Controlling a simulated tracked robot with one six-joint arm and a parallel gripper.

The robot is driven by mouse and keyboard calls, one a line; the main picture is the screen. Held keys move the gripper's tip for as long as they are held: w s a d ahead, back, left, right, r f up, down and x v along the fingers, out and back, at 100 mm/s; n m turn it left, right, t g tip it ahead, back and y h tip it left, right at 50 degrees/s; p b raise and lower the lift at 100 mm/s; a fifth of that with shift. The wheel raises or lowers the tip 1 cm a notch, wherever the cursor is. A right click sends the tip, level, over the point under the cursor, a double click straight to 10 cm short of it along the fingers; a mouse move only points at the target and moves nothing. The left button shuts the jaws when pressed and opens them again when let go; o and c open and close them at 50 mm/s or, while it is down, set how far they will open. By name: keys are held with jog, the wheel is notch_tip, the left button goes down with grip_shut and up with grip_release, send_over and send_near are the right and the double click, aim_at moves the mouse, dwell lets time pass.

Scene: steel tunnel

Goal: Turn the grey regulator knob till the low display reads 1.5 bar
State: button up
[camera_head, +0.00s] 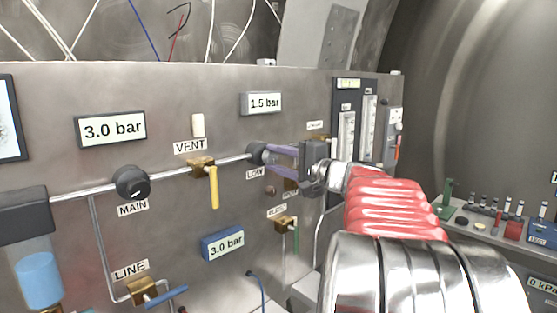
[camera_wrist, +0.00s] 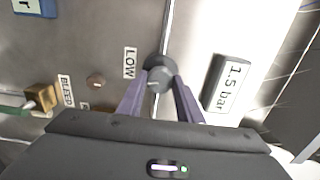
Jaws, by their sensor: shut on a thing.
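The grey regulator knob (camera_head: 257,154) sits on the steel pipe above the LOW label (camera_head: 255,174). My gripper (camera_head: 272,156) reaches it from the right, with its purple fingers shut on the knob. In the wrist view the knob (camera_wrist: 158,76) lies between the two fingertips (camera_wrist: 158,84), and its pale pointer line shows. The low display (camera_head: 263,103) above the knob reads 1.5 bar. It also shows in the wrist view (camera_wrist: 229,85), turned sideways, with the same reading. My fingers hide part of the knob's right side in the head view.
The black MAIN knob (camera_head: 132,182) is at left, below a 3.0 bar display (camera_head: 111,129). A yellow VENT lever (camera_head: 213,187) hangs close to the left of the knob. A blue 3.0 bar display (camera_head: 223,244) and the BLEED valve (camera_head: 285,223) are below.

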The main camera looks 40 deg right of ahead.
jog(key=shift+d+f, duration=0.1)
jog(key=shift+f, duration=0.25)
jog(key=o, duration=0.8)
jog(key=shift+c, duration=0.2)
jog(key=shift+o, duration=1.4)
jog(key=shift+r, duration=0.15)
jog(key=shift+s+r, duration=0.1)
jog(key=s, duration=1.3)
jog(key=shift+s+d, duration=0.15)
jog(key=shift+s, duration=0.2)
